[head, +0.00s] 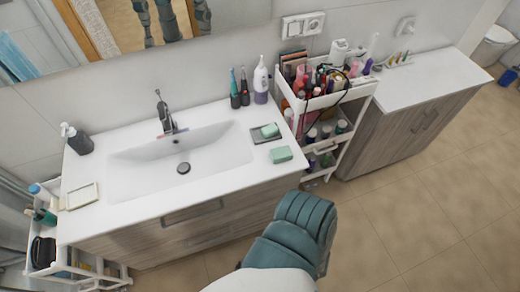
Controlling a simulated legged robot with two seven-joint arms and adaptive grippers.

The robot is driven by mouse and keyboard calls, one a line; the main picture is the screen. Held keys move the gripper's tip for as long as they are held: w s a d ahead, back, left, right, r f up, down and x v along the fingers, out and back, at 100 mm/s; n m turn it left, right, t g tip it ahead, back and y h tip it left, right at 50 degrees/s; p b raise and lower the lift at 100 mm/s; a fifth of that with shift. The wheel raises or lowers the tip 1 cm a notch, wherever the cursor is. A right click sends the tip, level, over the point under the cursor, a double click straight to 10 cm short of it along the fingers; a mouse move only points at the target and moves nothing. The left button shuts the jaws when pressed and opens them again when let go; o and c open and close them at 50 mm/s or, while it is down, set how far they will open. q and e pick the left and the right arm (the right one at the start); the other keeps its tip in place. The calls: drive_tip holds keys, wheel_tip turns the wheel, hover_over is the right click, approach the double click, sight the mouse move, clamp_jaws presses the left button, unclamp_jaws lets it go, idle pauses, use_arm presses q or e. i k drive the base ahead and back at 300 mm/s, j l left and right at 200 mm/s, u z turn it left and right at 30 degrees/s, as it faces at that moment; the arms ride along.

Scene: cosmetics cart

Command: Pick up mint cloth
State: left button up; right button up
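A small mint-green block-like item (281,154), which looks like the folded mint cloth, lies on the white sink counter near its front right corner. A similar smaller mint item (270,130) sits on a dark grey dish (260,134) just behind it; from here I cannot tell for sure which of the two is cloth and which is soap. A teal and white part of my own arm rises from the bottom middle, in front of the counter and apart from both items. Neither gripper's fingers show.
A crowded cosmetics cart (345,105) stands close on the right. A small cart (45,262) stands at left. Floor at lower right is clear.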

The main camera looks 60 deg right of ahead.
sight(281, 154)
drive_tip(key=z, duration=2.3)
